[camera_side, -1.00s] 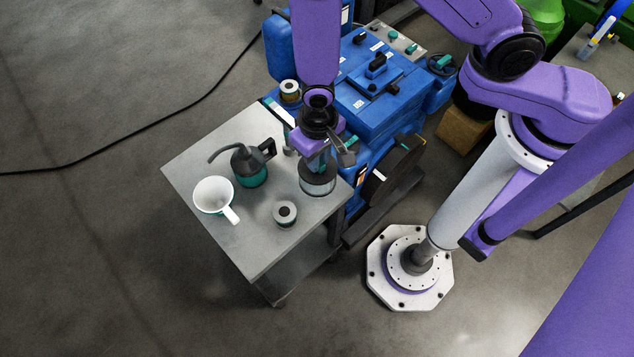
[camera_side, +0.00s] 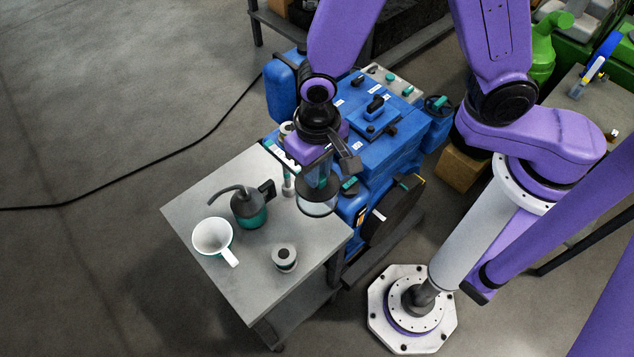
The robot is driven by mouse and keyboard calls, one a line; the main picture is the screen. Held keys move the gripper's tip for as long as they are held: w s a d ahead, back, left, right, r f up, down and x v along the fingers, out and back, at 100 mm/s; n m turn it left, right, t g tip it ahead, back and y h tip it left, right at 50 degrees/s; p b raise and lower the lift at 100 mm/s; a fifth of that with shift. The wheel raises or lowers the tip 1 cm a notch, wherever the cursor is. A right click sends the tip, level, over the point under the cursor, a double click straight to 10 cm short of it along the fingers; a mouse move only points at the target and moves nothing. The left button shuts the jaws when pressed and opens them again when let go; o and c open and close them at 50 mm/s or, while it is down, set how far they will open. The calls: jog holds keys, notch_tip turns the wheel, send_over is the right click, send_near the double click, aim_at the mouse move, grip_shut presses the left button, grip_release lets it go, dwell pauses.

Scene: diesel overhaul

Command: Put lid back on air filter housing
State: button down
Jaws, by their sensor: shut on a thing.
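My gripper (camera_side: 320,178) points down over the table's right edge, beside the blue engine. It is shut on a clear, cylinder-shaped cover with a pale lower rim (camera_side: 317,207), which looks like the lid. The lid is upright and seems held above the tabletop. A pale cylinder with a darker core (camera_side: 287,131), possibly the air filter in its housing, stands at the engine's near left corner, behind and left of my gripper. My gripper partly hides it. The exact grip on the lid is hard to make out.
The grey table (camera_side: 226,284) holds a dark and teal oil can (camera_side: 250,210), a white funnel (camera_side: 211,237), a small round canister (camera_side: 285,257) and a slim teal-and-metal part (camera_side: 289,182). The blue engine (camera_side: 395,145) stands close behind. The table's front left is clear.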

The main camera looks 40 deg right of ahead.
notch_tip(320, 180, up, 4)
jog(key=shift+f, duration=0.2)
jog(key=w+d+m, duration=0.2)
jog(key=w+d, duration=0.4)
jog(key=w, duration=0.4)
jog(key=w+d+m, duration=0.2)
jog(key=w+d, duration=0.3)
jog(key=w, duration=0.5)
jog(key=w+d+m, duration=0.2)
jog(key=w+d, duration=0.4)
jog(key=w, duration=0.4)
notch_tip(320, 180, down, 18)
jog(key=shift+a+r, duration=0.15)
jog(key=shift+f, duration=3.1)
